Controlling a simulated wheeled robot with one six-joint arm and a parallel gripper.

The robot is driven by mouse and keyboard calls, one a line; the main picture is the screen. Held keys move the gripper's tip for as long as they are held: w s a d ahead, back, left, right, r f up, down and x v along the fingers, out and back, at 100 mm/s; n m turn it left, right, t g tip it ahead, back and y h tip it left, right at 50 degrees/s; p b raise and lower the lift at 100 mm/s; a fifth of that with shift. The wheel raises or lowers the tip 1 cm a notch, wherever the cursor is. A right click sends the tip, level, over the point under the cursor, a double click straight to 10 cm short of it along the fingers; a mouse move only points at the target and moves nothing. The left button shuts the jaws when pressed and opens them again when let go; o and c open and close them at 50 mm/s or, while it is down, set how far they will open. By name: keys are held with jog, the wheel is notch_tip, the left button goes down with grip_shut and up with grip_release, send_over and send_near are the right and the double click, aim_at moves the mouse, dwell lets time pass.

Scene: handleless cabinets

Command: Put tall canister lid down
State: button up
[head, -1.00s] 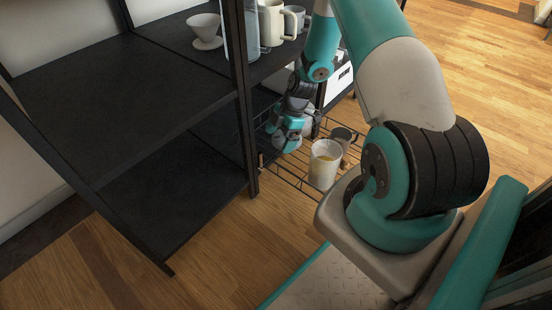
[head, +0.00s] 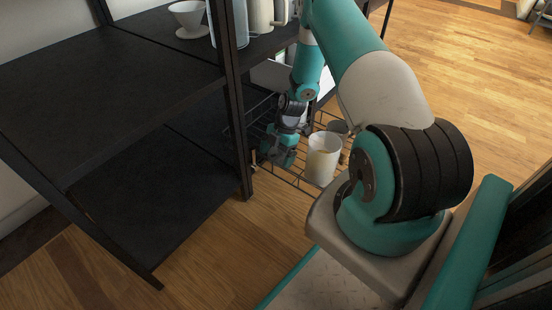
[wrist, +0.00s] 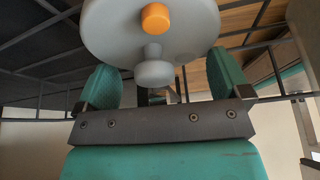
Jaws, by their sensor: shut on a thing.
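My gripper (head: 276,158) is low inside the black wire basket, beside the shelf post. In the wrist view my gripper (wrist: 164,78) has its two teal fingers on either side of a round pale grey lid (wrist: 110,28). The lid has a grey knob and an orange round piece, and it is held; the exact contact is hard to see. The lid is hidden in the head view. A white open-topped canister (head: 322,160) with something yellowish inside stands upright in the basket, right of my gripper and apart from it.
The black shelf unit (head: 110,75) on the left has bare boards and a close post (head: 240,130). A white dripper (head: 188,17) and mug stand on the upper shelf.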

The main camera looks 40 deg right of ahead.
jog(key=o, duration=0.5)
jog(key=shift+o, duration=0.2)
jog(key=p+v, duration=0.6)
jog(key=v, duration=0.6)
jog(key=shift+p, duration=0.4)
jog(key=shift+r, duration=0.1)
